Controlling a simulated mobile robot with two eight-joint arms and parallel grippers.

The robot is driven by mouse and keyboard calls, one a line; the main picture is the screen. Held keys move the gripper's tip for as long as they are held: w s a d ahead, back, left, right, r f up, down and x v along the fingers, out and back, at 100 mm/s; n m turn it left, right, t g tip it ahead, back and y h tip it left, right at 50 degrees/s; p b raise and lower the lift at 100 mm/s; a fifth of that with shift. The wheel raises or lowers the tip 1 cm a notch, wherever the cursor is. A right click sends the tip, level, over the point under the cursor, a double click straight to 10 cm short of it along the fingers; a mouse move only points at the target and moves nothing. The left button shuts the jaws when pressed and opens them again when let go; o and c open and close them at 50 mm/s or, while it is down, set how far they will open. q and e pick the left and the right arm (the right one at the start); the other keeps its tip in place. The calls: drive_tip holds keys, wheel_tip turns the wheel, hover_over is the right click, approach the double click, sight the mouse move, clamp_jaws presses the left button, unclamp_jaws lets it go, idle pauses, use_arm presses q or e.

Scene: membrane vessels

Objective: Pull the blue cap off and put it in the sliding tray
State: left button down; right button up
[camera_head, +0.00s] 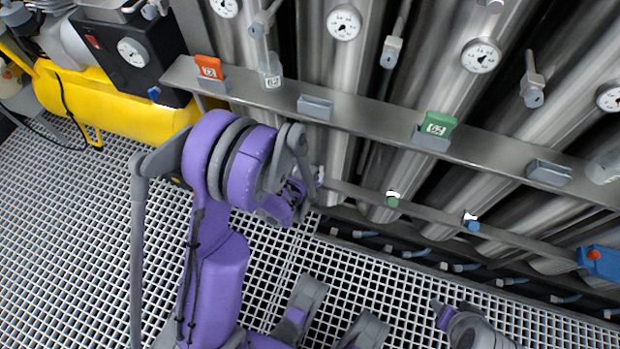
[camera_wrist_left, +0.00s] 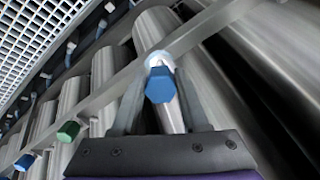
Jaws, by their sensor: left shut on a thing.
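A blue hexagonal cap (camera_wrist_left: 160,86) is in the left wrist view, in front of a white fitting (camera_wrist_left: 158,60) on the metal rail. It appears still against that fitting. My left gripper (camera_wrist_left: 161,80) is shut on this cap, with one grey finger on each side. In the head view, my left wrist hides the cap and most of the fingers. A second blue cap (camera_head: 472,225) and a green cap (camera_head: 392,201) sit farther right along the rail. I cannot identify the sliding tray with certainty. My right gripper is not clearly in view.
A metal shelf (camera_head: 375,122) crosses above the rail, carrying an orange tag (camera_head: 208,68) and a green tag (camera_head: 438,125). Steel vessels with gauges stand behind. A blue box (camera_head: 600,261) with a red knob is at the right edge. A yellow tank (camera_head: 110,107) is left.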

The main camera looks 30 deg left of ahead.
use_arm(q)
drive_tip(key=s+d+r, duration=0.2)
drive_tip(key=s+r, duration=0.1)
drive_tip(key=s, duration=0.6)
drive_tip(key=s+d+r, duration=0.2)
drive_tip(key=s+r, duration=0.1)
drive_tip(key=s, duration=0.7)
drive_tip(key=shift+s+d, duration=0.25)
drive_tip(key=shift+d, duration=0.05)
drive_tip(key=shift+d, duration=0.15)
idle(0.5)
